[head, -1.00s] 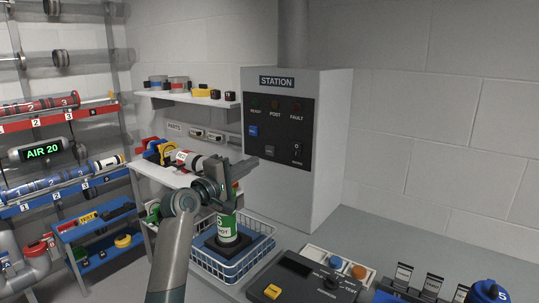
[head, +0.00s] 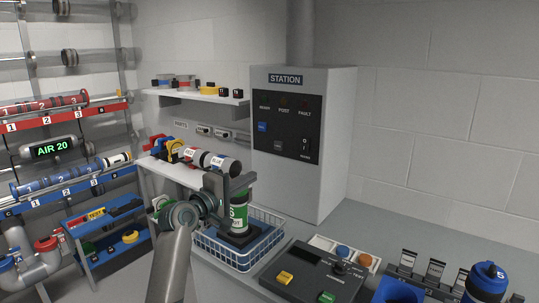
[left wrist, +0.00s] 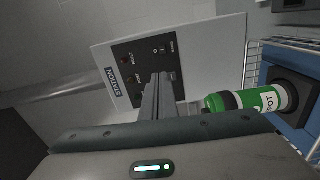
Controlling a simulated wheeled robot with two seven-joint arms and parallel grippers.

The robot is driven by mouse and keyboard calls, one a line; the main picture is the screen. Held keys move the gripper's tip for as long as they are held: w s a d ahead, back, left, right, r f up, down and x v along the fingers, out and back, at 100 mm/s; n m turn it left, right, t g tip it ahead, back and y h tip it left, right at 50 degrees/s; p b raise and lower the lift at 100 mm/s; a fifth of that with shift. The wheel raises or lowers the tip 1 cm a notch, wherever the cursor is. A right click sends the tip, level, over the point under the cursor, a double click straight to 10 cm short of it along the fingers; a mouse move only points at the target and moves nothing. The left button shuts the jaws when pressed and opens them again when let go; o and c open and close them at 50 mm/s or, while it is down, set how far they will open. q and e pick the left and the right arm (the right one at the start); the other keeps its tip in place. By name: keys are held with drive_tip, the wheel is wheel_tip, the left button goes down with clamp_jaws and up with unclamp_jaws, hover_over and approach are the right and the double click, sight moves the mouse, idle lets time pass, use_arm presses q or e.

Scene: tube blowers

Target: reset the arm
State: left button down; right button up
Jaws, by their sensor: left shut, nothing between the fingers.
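My left arm comes in from below, and its gripper (head: 238,184) is in front of the station box. It is shut and empty. In the left wrist view the closed fingers (left wrist: 158,97) point toward the station panel. A green-and-white canister (head: 238,213) stands upright in a white wire basket (head: 212,254), just behind and below my gripper and partly hidden by it. The canister (left wrist: 248,101) shows right of the fingers in the left wrist view, apart from them. My right gripper is not in view.
The station box (head: 335,180) stands against the wall. A dark control box (head: 312,276) with coloured buttons sits right of the basket. A shelf (head: 200,97) and tube racks (head: 70,200) fill the left. A blue-capped bottle (head: 486,284) stands at the lower right.

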use_arm(q)
drive_tip(key=s+a+f+m+g+y, duration=0.35)
drive_tip(key=s+f, duration=0.85)
drive_tip(key=f, duration=0.5)
drive_tip(key=s+a+f+m+g+y, duration=0.2)
drive_tip(key=s+a+f+m, duration=0.15)
drive_tip(key=s+f, duration=1.05)
drive_tip(key=s+a+f+m+g+y, duration=0.2)
drive_tip(key=s+a+f, duration=0.15)
drive_tip(key=s, duration=0.75)
drive_tip(key=s+a+f+m+g+y, duration=0.1)
drive_tip(key=s+a+f+g, duration=0.3)
drive_tip(key=s, duration=0.6)
drive_tip(key=s+a+f+m+y, duration=0.2)
drive_tip(key=s+f, duration=0.4)
drive_tip(key=s, duration=0.5)
wheel_tip(320, 180, down, 27)
drive_tip(key=s+a+f+g, duration=0.1)
drive_tip(key=s+f, duration=1.3)
drive_tip(key=f, duration=0.3)
drive_tip(key=shift+m, duration=0.4)
drive_tip(key=shift+h, duration=0.25)
